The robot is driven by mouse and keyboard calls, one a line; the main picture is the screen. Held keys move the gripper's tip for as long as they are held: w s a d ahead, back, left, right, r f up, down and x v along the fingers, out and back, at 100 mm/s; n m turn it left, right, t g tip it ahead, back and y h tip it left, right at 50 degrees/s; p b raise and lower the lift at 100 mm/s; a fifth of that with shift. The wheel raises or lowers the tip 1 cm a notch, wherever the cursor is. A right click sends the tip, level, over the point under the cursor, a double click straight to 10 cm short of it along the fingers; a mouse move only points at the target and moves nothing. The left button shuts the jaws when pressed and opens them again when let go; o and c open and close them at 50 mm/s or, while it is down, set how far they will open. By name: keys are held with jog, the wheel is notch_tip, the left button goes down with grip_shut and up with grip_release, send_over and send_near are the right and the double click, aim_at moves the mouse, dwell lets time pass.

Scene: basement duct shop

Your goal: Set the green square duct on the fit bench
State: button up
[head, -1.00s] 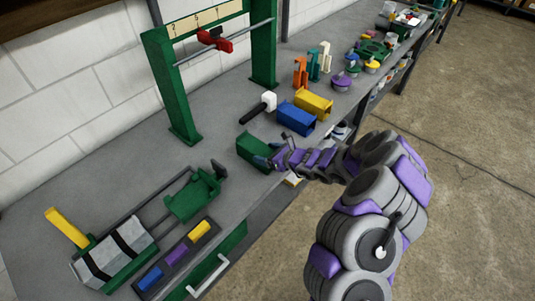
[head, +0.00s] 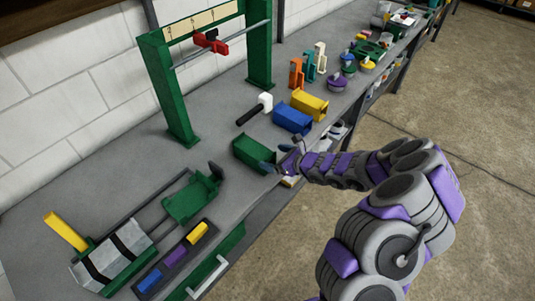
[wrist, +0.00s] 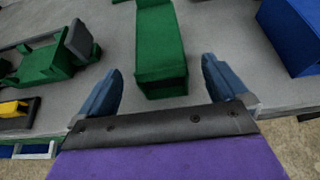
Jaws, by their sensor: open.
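The green square duct (head: 256,152) lies on the grey bench, beside the blue duct. In the wrist view the green duct (wrist: 160,52) lies lengthwise ahead, between the lines of my two fingers. My gripper (wrist: 163,85) is open, with one blue-grey finger on either side of the duct's near end. I see no contact between fingers and duct. In the head view my gripper (head: 277,162) is at the duct's right end, at the bench's front edge. Which part of this long grey bench (head: 120,175) is the fit bench, I cannot tell.
A blue duct (head: 292,118) and a yellow duct (head: 309,104) lie just beyond the green one. A white-headed mallet (head: 256,108) lies behind. A green clamp fixture (head: 190,200) and a tray of coloured blocks (head: 177,257) are at left. A green frame (head: 168,95) stands at the back.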

jog(key=v, duration=0.6)
jog(key=shift+p, duration=0.45)
jog(key=shift+s+d+r, duration=0.1)
jog(key=s+a+r+n+g+y, duration=0.1)
jog(key=s+a+r+n+g, duration=0.15)
jog(key=a+r+n, duration=0.35)
jog(key=s+a+r+n+g+y, duration=0.1)
jog(key=s+a+r+n+y, duration=0.2)
jog(key=r, duration=0.5)
jog(key=s+a+r+n+g+h, duration=0.2)
jog(key=s+r+n+g, duration=0.25)
jog(key=s+n, duration=0.55)
jog(key=s+d+n+g+h, duration=0.2)
jog(key=s+d+n+h, duration=0.25)
jog(key=s, duration=1.05)
jog(key=s+d+n+h, duration=0.1)
jog(key=s+d+h, duration=0.3)
jog(key=d, duration=0.3)
jog(key=s+d+n+h, duration=0.1)
jog(key=s+d+h, duration=0.2)
jog(key=s+d, duration=0.3)
jog(key=shift+s+d+h, duration=0.3)
jog(key=shift+d+h, duration=0.05)
jog(key=shift+d, duration=0.65)
